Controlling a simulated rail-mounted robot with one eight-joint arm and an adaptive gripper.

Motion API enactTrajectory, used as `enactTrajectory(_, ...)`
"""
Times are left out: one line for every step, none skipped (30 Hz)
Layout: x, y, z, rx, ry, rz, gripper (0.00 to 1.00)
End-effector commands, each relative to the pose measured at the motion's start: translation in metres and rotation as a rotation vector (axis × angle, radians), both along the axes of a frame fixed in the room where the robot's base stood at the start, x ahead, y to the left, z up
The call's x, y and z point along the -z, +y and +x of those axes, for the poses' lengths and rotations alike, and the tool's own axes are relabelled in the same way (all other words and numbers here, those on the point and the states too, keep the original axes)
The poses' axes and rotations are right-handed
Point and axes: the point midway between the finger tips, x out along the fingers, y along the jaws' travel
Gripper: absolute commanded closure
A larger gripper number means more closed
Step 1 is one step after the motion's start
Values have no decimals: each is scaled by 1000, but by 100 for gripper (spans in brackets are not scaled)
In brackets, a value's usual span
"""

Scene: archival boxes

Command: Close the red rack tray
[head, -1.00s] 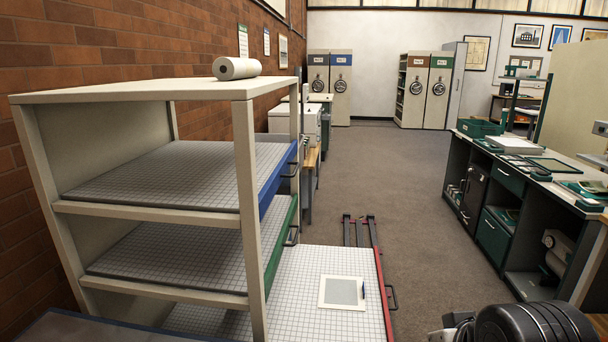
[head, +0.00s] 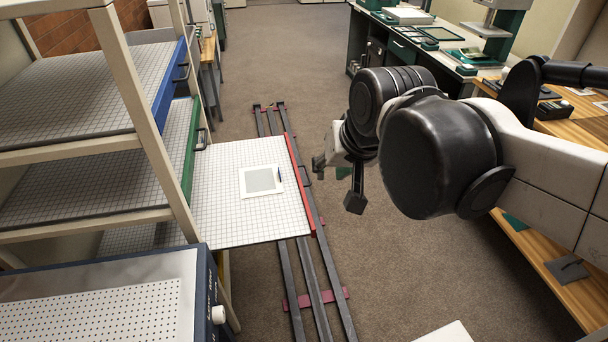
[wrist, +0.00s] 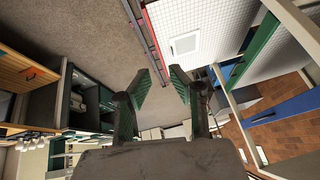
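The red rack tray (head: 215,215) is the lowest tray of the rack and is pulled well out. Its white gridded top is exposed, and its red front edge (head: 299,185) has a dark handle. A white-framed grey panel (head: 261,181) lies flat on it; a small dark blue item sits at its right edge. My gripper (head: 338,184) is to the right of the red edge, apart from it. In the wrist view my gripper (wrist: 162,80) has its green-padded fingers spread with nothing between them; the tray (wrist: 213,18) and panel (wrist: 185,44) show beyond.
Blue (head: 166,88) and green (head: 190,145) trays sit inside the rack above. Dark floor rails (head: 297,280) run past the tray's front. A perforated-top unit (head: 110,305) stands at lower left, and a wooden bench (head: 540,245) at right. Carpet (head: 390,270) lies clear between.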

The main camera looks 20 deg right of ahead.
Motion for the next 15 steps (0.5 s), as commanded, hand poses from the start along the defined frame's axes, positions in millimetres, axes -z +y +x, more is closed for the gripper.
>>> enactTrajectory(1, -3, 13, 39, 19, 27, 88)
enactTrajectory(1, -4, 19, 61, 29, 43, 92)
enactTrajectory(1, -6, 27, 93, 45, 66, 97)
enactTrajectory(1, -7, 33, 116, 55, 82, 100)
enactTrajectory(1, -8, 40, 141, 67, 100, 100)
enactTrajectory(3, -10, 49, 171, 82, 121, 100)
enactTrajectory(3, -12, 55, 194, 93, 136, 100)
enactTrajectory(5, -14, 62, 218, 105, 152, 100)
enactTrajectory(6, -16, 71, 250, 120, 174, 100)
enactTrajectory(8, -18, 78, 274, 131, 190, 100)
enactTrajectory(9, -20, 84, 297, 143, 204, 100)
enactTrajectory(12, -22, 93, 329, 158, 224, 100)
enactTrajectory(14, -24, 100, 353, 169, 240, 100)
enactTrajectory(17, -26, 107, 377, 182, 256, 100)
enactTrajectory(20, -29, 116, 408, 196, 275, 100)
